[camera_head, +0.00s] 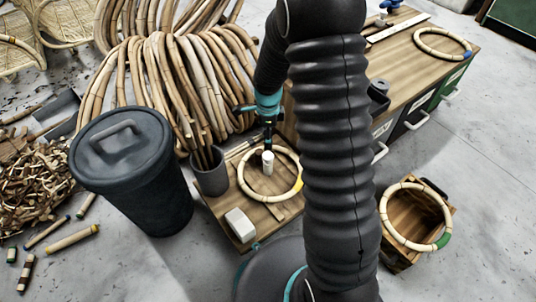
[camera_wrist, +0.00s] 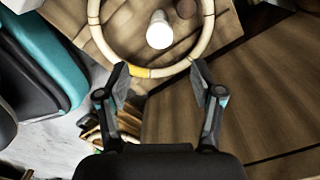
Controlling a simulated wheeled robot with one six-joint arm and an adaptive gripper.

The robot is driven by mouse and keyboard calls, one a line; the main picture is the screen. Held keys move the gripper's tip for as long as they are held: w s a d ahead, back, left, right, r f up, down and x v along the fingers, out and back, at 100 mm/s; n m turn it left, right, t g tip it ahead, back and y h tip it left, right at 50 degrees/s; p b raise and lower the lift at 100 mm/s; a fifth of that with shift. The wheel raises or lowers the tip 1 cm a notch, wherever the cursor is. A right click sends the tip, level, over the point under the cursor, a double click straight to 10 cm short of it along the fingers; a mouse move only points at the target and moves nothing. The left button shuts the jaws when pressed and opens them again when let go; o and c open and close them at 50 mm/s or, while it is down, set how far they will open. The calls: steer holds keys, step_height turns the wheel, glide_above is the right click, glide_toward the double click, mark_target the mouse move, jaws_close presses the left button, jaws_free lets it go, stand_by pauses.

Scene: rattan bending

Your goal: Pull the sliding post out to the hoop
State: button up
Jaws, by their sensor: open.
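The white sliding post (camera_head: 268,162) stands upright on a low wooden board (camera_head: 245,226), inside a pale rattan hoop (camera_head: 241,180) with a yellow mark. In the wrist view the post (camera_wrist: 159,30) is inside the hoop (camera_wrist: 209,20), apart from the ring. My gripper (camera_wrist: 160,80) is open, its fingertips near the yellow-marked side of the hoop, with nothing between them. In the head view my gripper (camera_head: 268,137) is close above the post, partly dark against the background. The slot or track of the post is not clear.
A grey lidded bin (camera_head: 130,165) and a cup of rods (camera_head: 210,175) stand left of the hoop. A white block (camera_head: 240,224) lies on the board. A wooden crate with a green-marked hoop (camera_head: 440,240) is at right. A long workbench (camera_head: 415,75) is behind.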

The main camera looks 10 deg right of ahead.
mark_target(268, 155)
step_height(268, 155, down, 10)
steer(key=shift+r+b, duration=0.1)
steer(key=shift+b, duration=0.6)
jaws_close()
